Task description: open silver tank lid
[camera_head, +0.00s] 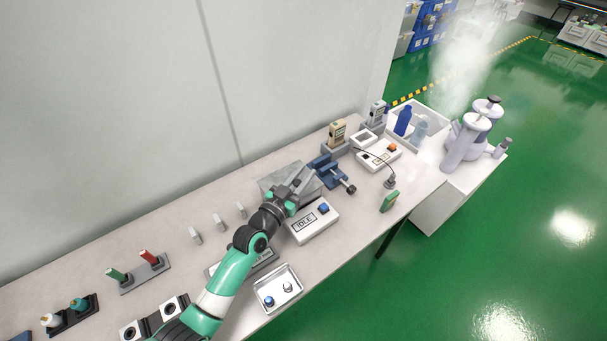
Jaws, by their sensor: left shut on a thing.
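The silver tank (314,192) is a grey metal box near the middle of the table, behind a white box with an IDLE display. Its flat grey lid (275,178) is on top; whether it is raised at all cannot be told from this view. My left arm reaches in from the bottom, and my left gripper (298,184) is at the top of the tank, shut on the lid, apparently at its handle. The fingers and wrist hide the handle and part of the tank's front. My right gripper is out of view.
The white IDLE box (312,222) stands close in front of the tank. A blue clamp-like device (328,168) is close on its right. A metal tray (278,289) with small items lies near the front edge. Small upright blocks (218,222) stand to the left, near the wall.

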